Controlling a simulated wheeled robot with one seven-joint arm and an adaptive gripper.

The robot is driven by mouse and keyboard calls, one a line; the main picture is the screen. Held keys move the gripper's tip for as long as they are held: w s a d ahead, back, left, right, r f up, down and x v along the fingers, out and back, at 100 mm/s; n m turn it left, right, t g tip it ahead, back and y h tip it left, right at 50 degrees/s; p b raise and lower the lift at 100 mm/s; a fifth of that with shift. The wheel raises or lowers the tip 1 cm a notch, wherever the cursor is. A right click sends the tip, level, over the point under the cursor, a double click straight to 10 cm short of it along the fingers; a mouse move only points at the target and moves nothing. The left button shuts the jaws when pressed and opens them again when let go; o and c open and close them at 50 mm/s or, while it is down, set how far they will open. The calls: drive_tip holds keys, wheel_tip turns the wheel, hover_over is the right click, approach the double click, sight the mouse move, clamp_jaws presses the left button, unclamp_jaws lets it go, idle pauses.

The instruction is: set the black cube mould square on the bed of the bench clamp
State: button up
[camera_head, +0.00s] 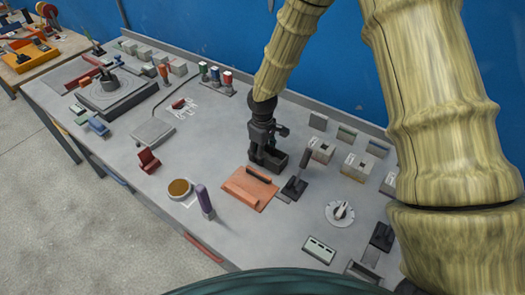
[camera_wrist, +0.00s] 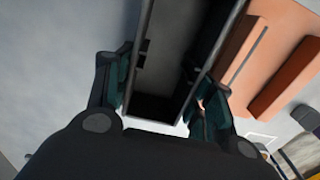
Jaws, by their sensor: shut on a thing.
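The black cube mould (camera_head: 270,158) is a dark, open-topped box below my gripper (camera_head: 266,133). In the wrist view, the mould (camera_wrist: 175,60) sits between my two fingers, which are shut on its opposite walls; its hollow inside shows. In the head view it appears just behind an orange fixture (camera_head: 240,190) with a black bar along its back, possibly the bench clamp. The fixture (camera_wrist: 290,75) shows to the right of the mould in the wrist view. I cannot tell whether the mould touches the bench.
A black-handled device (camera_head: 297,183) stands close to the right of the orange fixture. A purple upright handle (camera_head: 204,201) and a round tan-topped tin (camera_head: 179,188) stand left of it. A white dial (camera_head: 340,213) lies to the right.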

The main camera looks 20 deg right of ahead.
drive_tip(key=shift+f, duration=0.4)
drive_tip(key=shift+f, duration=0.2)
drive_tip(key=o, duration=1.1)
drive_tip(key=shift+r, duration=0.25)
